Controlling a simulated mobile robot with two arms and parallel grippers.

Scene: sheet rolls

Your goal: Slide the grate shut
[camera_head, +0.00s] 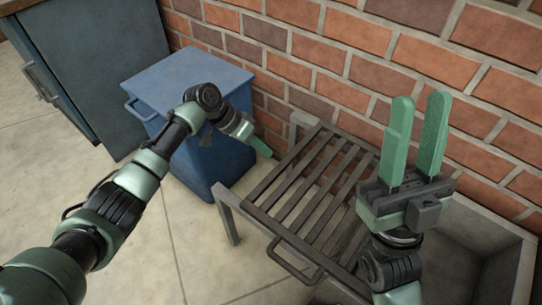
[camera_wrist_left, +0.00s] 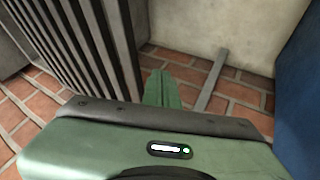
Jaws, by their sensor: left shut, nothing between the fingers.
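The grate (camera_head: 308,195) is a set of dark parallel slats with a loop handle (camera_head: 294,259) on its near side. It lies over the left part of a grey frame (camera_head: 228,197). To its right, the grey basin (camera_head: 505,232) is uncovered. My left gripper (camera_head: 266,150) is shut and empty, beside the grate's far left end, near the wall. In the left wrist view its closed fingers (camera_wrist_left: 160,88) are near the slats (camera_wrist_left: 95,45); contact cannot be told. My right gripper (camera_head: 420,97) is open and empty, pointing up above the grate's right side and partly hiding it.
A blue cabinet (camera_head: 190,85) stands left of the frame, close behind my left arm. A brick wall (camera_head: 330,50) runs along the back. A dark grey-blue cupboard (camera_head: 95,60) is at the upper left. The floor (camera_head: 170,240) in front is clear.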

